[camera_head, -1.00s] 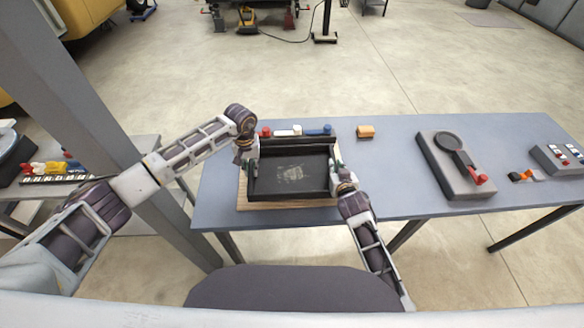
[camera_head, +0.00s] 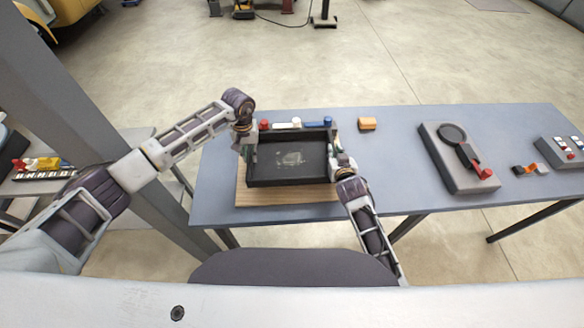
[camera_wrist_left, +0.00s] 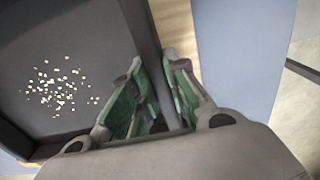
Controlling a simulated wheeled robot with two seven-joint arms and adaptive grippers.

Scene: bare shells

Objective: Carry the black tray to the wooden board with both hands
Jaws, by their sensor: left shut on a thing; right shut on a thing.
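The black tray (camera_head: 290,181) is over the wooden board (camera_head: 285,197) on the blue-grey table; I cannot tell whether it touches the board. Small pale bits (camera_wrist_left: 58,92) lie on the tray's floor. The board shows along the tray's near edge and left side. My left gripper (camera_head: 247,150) is shut on the tray's left wall. In the left wrist view its green-padded fingers (camera_wrist_left: 155,95) straddle that wall. My right gripper (camera_head: 337,162) is shut on the tray's right wall.
Red, white and blue pieces (camera_head: 288,125) stand in a row behind the tray. An orange-tan block (camera_head: 367,124) sits to their right. A grey fixture with a red-tipped lever (camera_head: 458,158) stands further right. A grey post (camera_head: 95,130) rises left of the table.

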